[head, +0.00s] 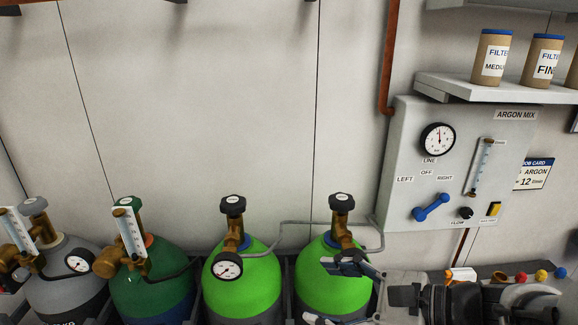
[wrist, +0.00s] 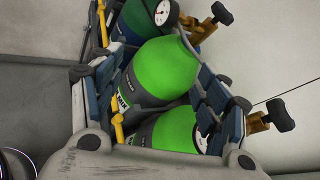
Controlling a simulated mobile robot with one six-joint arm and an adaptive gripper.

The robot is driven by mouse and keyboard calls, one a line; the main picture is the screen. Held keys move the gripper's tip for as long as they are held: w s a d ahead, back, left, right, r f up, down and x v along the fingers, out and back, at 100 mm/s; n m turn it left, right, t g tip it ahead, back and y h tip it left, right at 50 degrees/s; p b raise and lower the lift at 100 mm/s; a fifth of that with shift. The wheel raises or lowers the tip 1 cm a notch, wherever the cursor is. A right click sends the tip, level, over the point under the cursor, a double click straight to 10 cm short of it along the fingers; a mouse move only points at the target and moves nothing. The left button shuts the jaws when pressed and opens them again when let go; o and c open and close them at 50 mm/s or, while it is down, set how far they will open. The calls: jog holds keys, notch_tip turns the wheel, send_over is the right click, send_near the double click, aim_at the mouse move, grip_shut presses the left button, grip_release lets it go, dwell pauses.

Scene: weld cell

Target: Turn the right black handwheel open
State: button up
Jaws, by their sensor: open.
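Two bright green cylinders with black handwheels stand side by side in the head view. The right black handwheel (head: 341,203) tops the brass valve of the right green cylinder (head: 322,262). It also shows in the wrist view (wrist: 283,117), outside the right-hand finger. The left black handwheel (head: 233,206) is on the other green cylinder (head: 240,285), and shows farther off in the wrist view (wrist: 222,13). My gripper (head: 317,292) is open and empty, low in front of the right green cylinder, below its handwheel. I see no contact with the handwheel.
A grey cylinder (head: 65,268) and a dark green one (head: 150,270) stand to the left. The ARGON MIX panel (head: 400,150), with a blue lever (head: 431,207), hangs at right below a shelf (head: 455,87). A thin grey pipe (head: 290,222) runs behind the valves. The wall above the handwheels is clear.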

aim_at(350, 206)
jog(key=w+d+r+m+t+h, duration=0.1)
jog(key=w+d+m+t+h, duration=0.1)
jog(key=w+d+m+t, duration=0.4)
jog(key=w+d+r+m+t+h, duration=0.25)
jog(key=d+m, duration=0.25)
jog(key=d, duration=0.3)
jog(key=shift+y, duration=0.45)
jog(key=b+x, duration=0.1)
jog(key=x, duration=0.7)
jog(key=b+x, duration=0.1)
jog(key=x, duration=0.7)
jog(key=shift+w+a+f+b, duration=0.1)
jog(key=shift+a+f+b, duration=0.1)
jog(key=shift+b, duration=0.1)
jog(key=shift+d, duration=0.1)
jog(key=shift+c, duration=0.3)
jog(key=c, duration=1)
